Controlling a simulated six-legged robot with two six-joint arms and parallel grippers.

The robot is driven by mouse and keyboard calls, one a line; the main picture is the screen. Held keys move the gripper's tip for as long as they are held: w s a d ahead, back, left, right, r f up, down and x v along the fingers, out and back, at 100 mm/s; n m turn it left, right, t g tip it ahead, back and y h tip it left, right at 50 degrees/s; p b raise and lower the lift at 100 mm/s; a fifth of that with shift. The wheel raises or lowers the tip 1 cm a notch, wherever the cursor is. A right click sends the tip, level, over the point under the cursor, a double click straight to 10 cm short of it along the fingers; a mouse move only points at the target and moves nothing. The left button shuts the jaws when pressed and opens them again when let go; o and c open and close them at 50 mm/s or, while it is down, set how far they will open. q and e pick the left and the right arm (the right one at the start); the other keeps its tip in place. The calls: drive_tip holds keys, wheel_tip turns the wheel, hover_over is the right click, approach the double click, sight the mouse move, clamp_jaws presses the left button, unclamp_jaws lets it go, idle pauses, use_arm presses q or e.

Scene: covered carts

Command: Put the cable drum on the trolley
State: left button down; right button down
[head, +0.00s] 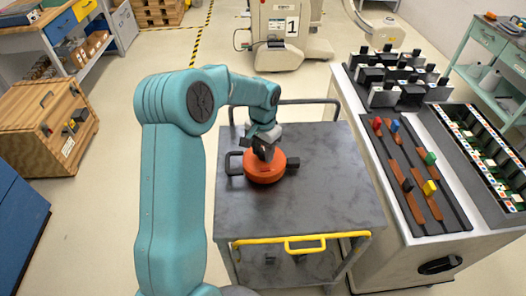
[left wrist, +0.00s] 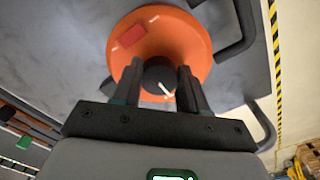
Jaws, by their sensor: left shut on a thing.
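The cable drum (head: 266,168) is orange, with a dark hub and a red patch on its face. It is on or just above the grey top of the trolley (head: 330,200), toward the far left part; I cannot tell whether it touches. In the left wrist view the drum (left wrist: 200,45) fills the upper middle, and my left gripper (left wrist: 168,80) is shut on its dark central hub. In the head view my left gripper (head: 264,150) is over the drum and hides part of it. My right gripper is not in view.
A black handle (head: 233,163) and a small dark block (head: 292,163) are beside the drum. The trolley has a yellow front bar (head: 303,240). A white cart (head: 415,240) with coloured blocks stands close on the right. The trolley's front and right top is clear.

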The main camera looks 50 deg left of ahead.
use_arm(q)
drive_tip(key=shift+f, duration=0.55)
drive_tip(key=shift+r, duration=0.1)
drive_tip(key=c, duration=0.6)
unclamp_jaws()
drive_tip(key=shift+f, duration=0.2)
